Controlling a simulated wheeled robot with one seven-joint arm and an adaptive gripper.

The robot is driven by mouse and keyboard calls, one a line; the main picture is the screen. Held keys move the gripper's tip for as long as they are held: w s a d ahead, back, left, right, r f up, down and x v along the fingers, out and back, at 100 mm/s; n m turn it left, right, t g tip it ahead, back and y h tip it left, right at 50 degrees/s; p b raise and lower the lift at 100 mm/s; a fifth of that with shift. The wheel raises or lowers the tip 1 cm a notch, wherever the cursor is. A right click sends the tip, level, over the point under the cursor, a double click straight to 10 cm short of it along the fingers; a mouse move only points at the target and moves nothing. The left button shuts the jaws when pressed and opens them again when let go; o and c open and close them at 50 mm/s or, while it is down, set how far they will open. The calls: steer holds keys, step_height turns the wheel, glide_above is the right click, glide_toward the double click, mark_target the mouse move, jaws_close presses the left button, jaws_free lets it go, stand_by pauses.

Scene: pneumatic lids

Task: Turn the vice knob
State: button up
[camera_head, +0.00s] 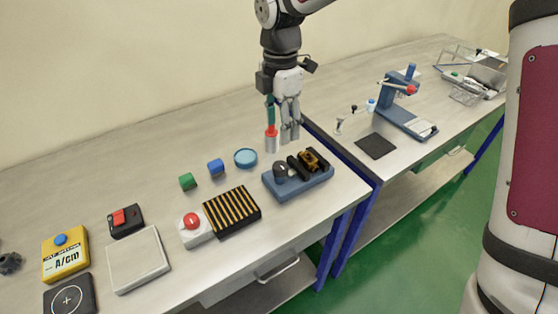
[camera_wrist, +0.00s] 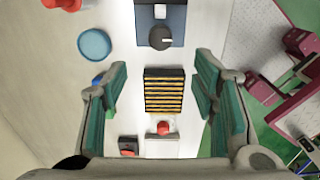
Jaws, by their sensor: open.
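The vice (camera_head: 310,183) is a blue base with dark jaws and a brass-coloured part, near the right end of the near table. Its round dark knob (camera_head: 281,170) sits at its left end. In the wrist view the knob (camera_wrist: 160,38) is near the top centre, with a pale mark on it, and part of the blue vice base (camera_wrist: 174,22) shows around it. My gripper (camera_head: 281,125) hangs fingers down above the table, apart from the vice. In the wrist view the fingers of my gripper (camera_wrist: 161,78) are spread wide, with nothing between them.
A red-topped cylinder (camera_head: 271,143) stands close to my gripper in the head view. A blue round dish (camera_head: 245,158), blue cube (camera_head: 216,168) and green cube (camera_head: 188,181) lie left of the vice. A striped black-and-yellow block (camera_head: 232,211) and red button box (camera_head: 192,228) are nearer the front.

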mark_target(280, 165)
step_height(280, 165, down, 13)
steer(key=shift+r+p, duration=0.15)
steer(key=shift+p, duration=0.55)
steer(key=c, duration=1.2)
